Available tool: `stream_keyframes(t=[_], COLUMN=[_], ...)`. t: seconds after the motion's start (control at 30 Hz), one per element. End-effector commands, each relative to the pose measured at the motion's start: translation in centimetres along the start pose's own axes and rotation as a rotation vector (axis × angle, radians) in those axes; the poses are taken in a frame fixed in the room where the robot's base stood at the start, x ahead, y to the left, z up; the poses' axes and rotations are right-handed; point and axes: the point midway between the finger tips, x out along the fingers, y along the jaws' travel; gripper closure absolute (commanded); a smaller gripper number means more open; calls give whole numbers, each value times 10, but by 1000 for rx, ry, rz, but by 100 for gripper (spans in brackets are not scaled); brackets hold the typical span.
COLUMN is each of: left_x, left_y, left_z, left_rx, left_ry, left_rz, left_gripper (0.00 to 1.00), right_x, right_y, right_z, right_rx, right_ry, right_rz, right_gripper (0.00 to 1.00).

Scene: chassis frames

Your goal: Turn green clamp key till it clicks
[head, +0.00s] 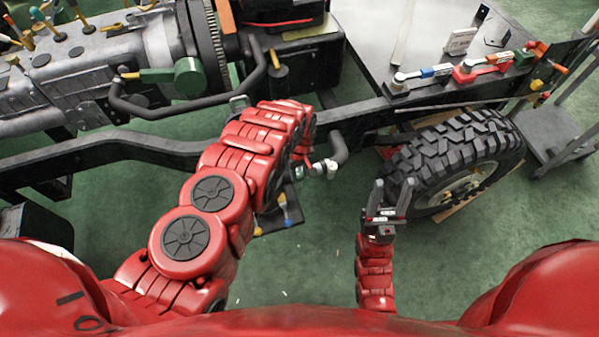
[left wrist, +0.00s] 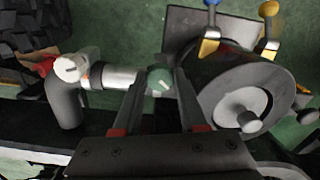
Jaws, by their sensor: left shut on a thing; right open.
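The green clamp key (left wrist: 160,82) is a small round knob with a pale mark on its face, seen in the left wrist view. It sits at the end of a silver pipe joint (left wrist: 112,77). My left gripper (left wrist: 158,79) has its two fingers on either side of the key and is shut on it. My right gripper (head: 391,188) is open and empty, fingers pointing up, in front of the tyre.
A dark pipe elbow (left wrist: 64,102) adjoins the joint. A large dark cylinder (left wrist: 245,88) stands close to the right of my left fingers, near yellow and blue handles (left wrist: 211,30). The chassis rail (head: 120,143) and tyre (head: 460,155) lie ahead.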

Motion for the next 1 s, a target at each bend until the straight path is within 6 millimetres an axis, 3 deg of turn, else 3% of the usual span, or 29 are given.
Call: stream_keyframes(t=[1.0], left_x=[0], left_y=[-1], left_z=[-3], left_rx=[825], left_ry=[4], left_rz=[1], left_gripper=[100], right_x=[-25], right_y=[-1], right_z=[4], right_rx=[0], right_ry=[0], right_rz=[0], right_gripper=[50])
